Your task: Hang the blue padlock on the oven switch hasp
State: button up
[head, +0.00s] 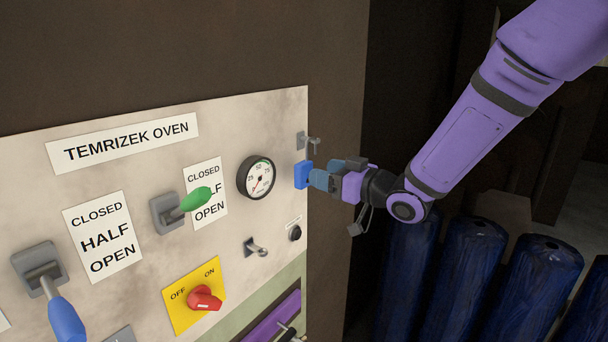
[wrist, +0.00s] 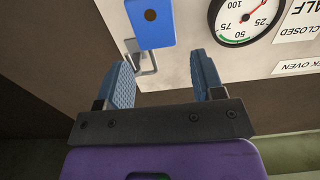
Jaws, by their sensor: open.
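The blue padlock (head: 301,175) is at the right edge of the oven panel, just below a small metal hook (head: 301,140). In the wrist view the padlock (wrist: 150,24) shows its blue body with a dark round spot, and thin metal at its lower end; how the shackle sits on the hook is unclear. My gripper (head: 316,179) is close to the padlock, on its right. In the wrist view its blue fingers (wrist: 160,65) are apart with nothing between them, and the padlock lies beyond the tips. I cannot tell which metal fitting is the oven switch hasp.
The panel holds a gauge (head: 256,178), a metal fitting (head: 255,247), a red knob (head: 205,298) on a yellow ON/OFF plate, and levers with green (head: 196,199) and blue (head: 66,319) handles. Dark blue cylinders (head: 475,265) stand at right.

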aim_at(308, 167)
jog(key=shift+x, duration=2.95)
jog(key=shift+w+d, duration=0.1)
jog(key=shift+w, duration=0.05)
jog(key=c, duration=0.8)
notch_tip(308, 167, up, 18)
jog(key=shift+f, duration=0.1)
jog(key=shift+s+a+f, duration=1.95)
jog(key=shift+s+f, duration=0.55)
jog(key=shift+f, duration=2.15)
jog(key=shift+s+a+f, duration=1.95)
jog(key=shift+s+f, duration=0.55)
jog(key=shift+f, duration=2.2)
jog(key=shift+s+a+f, duration=1.95)
jog(key=shift+s+f, duration=0.55)
jog(key=shift+f, duration=2.15)
